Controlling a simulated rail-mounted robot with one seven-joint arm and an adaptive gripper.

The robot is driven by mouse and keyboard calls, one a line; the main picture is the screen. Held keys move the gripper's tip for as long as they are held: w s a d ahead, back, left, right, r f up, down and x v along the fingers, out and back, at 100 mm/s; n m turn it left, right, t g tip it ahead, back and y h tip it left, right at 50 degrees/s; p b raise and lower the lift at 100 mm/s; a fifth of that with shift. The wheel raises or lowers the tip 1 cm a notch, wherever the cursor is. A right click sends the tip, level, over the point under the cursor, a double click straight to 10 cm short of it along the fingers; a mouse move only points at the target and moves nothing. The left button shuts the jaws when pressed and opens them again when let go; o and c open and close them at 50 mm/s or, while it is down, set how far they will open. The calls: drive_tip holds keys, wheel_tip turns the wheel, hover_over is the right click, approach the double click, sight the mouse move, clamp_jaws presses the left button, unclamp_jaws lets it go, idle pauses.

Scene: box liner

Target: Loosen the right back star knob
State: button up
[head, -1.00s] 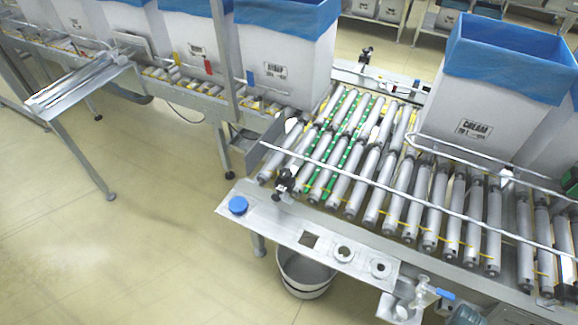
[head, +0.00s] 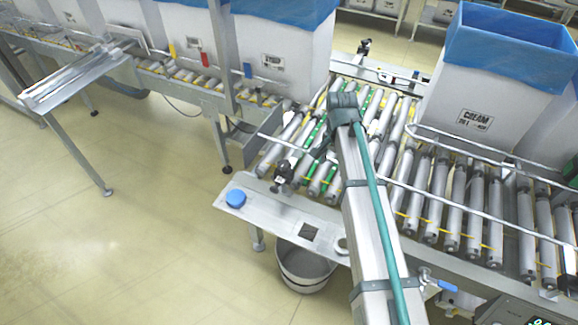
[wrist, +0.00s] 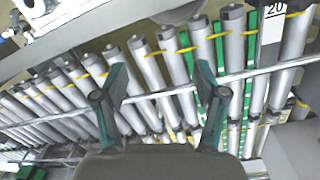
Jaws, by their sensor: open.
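Two dark star knobs show in the head view. One, the far knob (head: 365,47), stands on the far rail of the roller conveyor (head: 455,210). The other, the near knob (head: 283,173), stands on the near rail. I cannot tell which is the one called right back. My gripper (head: 322,147) is over the rollers, a little right of the near knob and well short of the far one. In the wrist view my gripper (wrist: 160,72) has its two green fingers spread, with nothing between them but rollers beyond. No knob is clear in the wrist view.
A guide rod (head: 470,225) runs along the rollers near my arm. A lined box marked CREAM (head: 470,118) stands on the right. More lined boxes (head: 275,65) stand at the back left. A near shelf carries a blue cap (head: 236,197), with a bucket (head: 303,268) below.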

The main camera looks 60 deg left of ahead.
wheel_tip(320, 180, up, 7)
drive_tip(key=n+b, duration=0.1)
hover_over(284, 163)
drive_tip(key=shift+y, duration=0.3)
wheel_tip(284, 163, down, 10)
drive_tip(key=shift+d+f+p, duration=0.1)
drive_tip(key=shift+f+p, duration=0.05)
drive_tip(key=shift+p, duration=0.7)
drive_tip(key=shift+c, duration=0.3)
drive_tip(key=c, duration=1.1)
